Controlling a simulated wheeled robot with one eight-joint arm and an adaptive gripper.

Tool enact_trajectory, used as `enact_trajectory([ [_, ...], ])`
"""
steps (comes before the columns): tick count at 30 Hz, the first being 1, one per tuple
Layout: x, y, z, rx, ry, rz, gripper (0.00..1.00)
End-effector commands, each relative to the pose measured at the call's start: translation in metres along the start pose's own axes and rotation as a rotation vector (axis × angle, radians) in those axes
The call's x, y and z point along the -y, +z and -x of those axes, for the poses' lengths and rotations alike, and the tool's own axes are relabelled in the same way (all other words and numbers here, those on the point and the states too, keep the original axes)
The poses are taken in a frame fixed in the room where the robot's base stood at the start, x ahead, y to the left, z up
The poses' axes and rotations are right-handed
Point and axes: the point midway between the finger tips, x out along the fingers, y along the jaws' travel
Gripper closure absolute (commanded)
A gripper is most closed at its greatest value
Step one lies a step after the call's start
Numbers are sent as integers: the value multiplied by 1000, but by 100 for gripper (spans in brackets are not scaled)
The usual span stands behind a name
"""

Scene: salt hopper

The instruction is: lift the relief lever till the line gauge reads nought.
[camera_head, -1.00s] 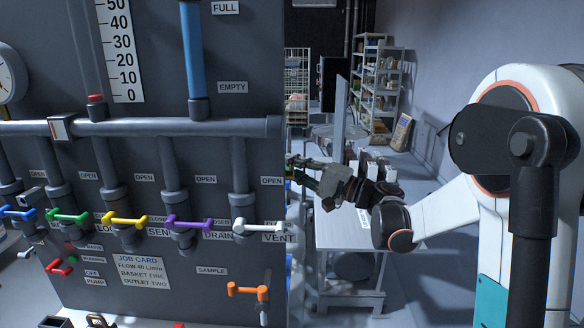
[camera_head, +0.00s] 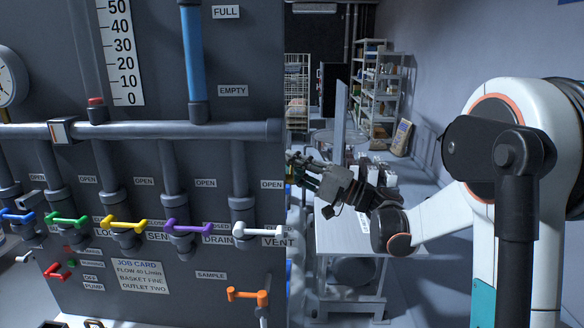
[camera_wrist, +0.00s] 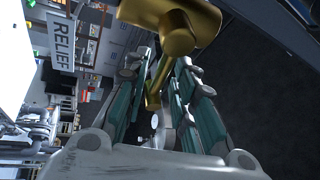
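The brass relief lever (camera_wrist: 154,98) shows in the wrist view, hanging from a thick brass body (camera_wrist: 178,32) beside a plate marked RELIEF (camera_wrist: 61,43). My gripper (camera_wrist: 162,62) is open, with its teal-padded fingers on either side of the lever. I cannot tell whether either finger touches it. In the head view my gripper (camera_head: 300,168) is at the right edge of the grey panel (camera_head: 130,165), and the lever is hidden there. A round dial (camera_head: 8,80), perhaps the line gauge, is cut off at the left edge; its reading is not clear.
Coloured handles line the panel, the white VENT handle (camera_head: 258,230) nearest my gripper and an orange SAMPLE handle (camera_head: 248,296) below. A pale table (camera_head: 350,240) stands under my arm, with a clear upright sheet (camera_head: 340,125) behind. Shelves (camera_head: 378,95) stand farther back.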

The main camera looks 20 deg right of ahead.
Motion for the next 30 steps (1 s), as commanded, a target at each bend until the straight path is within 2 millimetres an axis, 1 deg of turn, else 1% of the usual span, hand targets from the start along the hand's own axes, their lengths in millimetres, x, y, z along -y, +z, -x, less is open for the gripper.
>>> enact_trajectory([
  [9,0,0,0,0,0,-1,71],
  [13,0,-1,8,-1,0,0,71],
  [17,0,-1,28,-3,1,0,71],
  [24,0,-2,78,-4,1,0,71],
  [27,0,-1,95,-4,1,0,71],
  [30,0,-1,108,-2,1,0,71],
])
